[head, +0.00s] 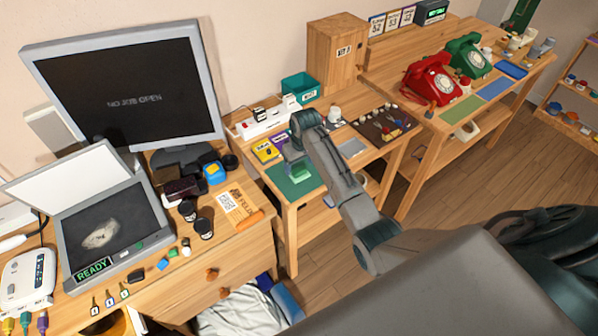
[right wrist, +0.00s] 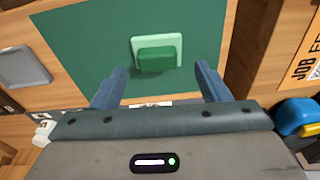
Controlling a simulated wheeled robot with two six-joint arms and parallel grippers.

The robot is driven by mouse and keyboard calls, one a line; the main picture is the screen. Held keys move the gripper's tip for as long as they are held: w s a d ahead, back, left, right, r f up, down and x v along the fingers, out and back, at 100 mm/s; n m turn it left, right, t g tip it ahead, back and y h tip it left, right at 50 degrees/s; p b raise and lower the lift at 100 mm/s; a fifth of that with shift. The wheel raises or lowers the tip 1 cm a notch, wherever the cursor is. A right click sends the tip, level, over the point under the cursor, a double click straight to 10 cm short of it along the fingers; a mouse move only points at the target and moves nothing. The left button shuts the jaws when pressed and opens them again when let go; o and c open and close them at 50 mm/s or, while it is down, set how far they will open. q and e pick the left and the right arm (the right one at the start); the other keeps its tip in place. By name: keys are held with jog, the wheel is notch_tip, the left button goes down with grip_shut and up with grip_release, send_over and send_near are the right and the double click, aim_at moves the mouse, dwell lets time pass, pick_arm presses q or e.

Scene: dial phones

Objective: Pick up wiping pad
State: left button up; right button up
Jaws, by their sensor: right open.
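A green block (right wrist: 156,61), which looks like the wiping pad, sits on a pale green holder (right wrist: 172,42) on the dark green mat (right wrist: 90,45). In the head view the pale green holder (head: 303,174) shows on the green mat (head: 288,190), just below my gripper. My right gripper (right wrist: 160,80) is open and empty, with its two fingers either side of the pad's line and the pad a little beyond the tips. In the head view the right gripper (head: 291,153) hangs over the mat's far part. My left gripper is not in view.
A yellow box (head: 265,151) and a white power strip (head: 268,122) lie behind the mat. The left desk holds a monitor (head: 130,95), a scanner (head: 105,225) and an orange card (head: 238,205).

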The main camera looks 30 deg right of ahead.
aim_at(299, 170)
jog(key=shift+w+d+f, duration=0.1)
jog(key=shift+w+f, duration=0.1)
jog(key=shift+f, duration=1.55)
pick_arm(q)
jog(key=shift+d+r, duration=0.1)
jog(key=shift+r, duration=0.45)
pick_arm(e)
jog(key=c, duration=0.8)
jog(key=shift+o, duration=0.2)
jog(key=shift+r, duration=0.1)
jog(key=shift+r, duration=0.4)
notch_tip(299, 170, up, 2)
jog(key=shift+w+r+b, duration=0.1)
jog(key=shift+r+b, duration=0.1)
jog(key=shift+b, duration=0.4)
pick_arm(q)
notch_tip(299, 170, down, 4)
jog(key=b, duration=0.2)
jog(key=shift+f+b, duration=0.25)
jog(key=shift+b, duration=0.15)
pick_arm(e)
jog(key=s+a+r, duration=0.1)
jog(key=s+a, duration=0.1)
jog(key=s, duration=0.5)
jog(key=s+a, duration=0.2)
jog(key=s, duration=0.6)
jog(key=shift+s+a+r, duration=0.25)
jog(key=shift+r, duration=0.15)
